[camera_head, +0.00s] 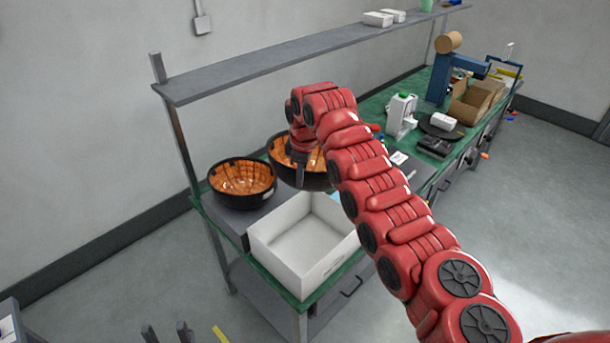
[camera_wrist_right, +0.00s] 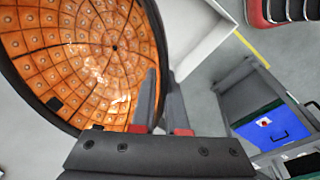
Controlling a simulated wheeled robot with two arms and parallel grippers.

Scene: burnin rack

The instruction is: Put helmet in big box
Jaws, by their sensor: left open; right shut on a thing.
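Two helmets show as upturned black shells with orange padded insides. One helmet (camera_head: 242,178) rests on the bench at the left. My right gripper (camera_head: 301,178) is shut on the rim of the other helmet (camera_head: 283,152), behind the box; the arm hides part of it. In the right wrist view this helmet (camera_wrist_right: 80,55) fills the upper left, its rim between the fingers (camera_wrist_right: 163,105). The big white box (camera_head: 262,256) stands open and empty-looking at the bench's front corner. Its wall also shows in the right wrist view (camera_wrist_right: 205,45). My left gripper (camera_head: 167,334) is open and empty at the bottom edge.
A grey shelf (camera_head: 300,58) runs above the bench. Farther along the green bench top are a white device (camera_head: 401,115), a black round plate (camera_head: 440,126), a cardboard box (camera_head: 477,100) and a blue machine (camera_head: 440,80). Open floor lies in front.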

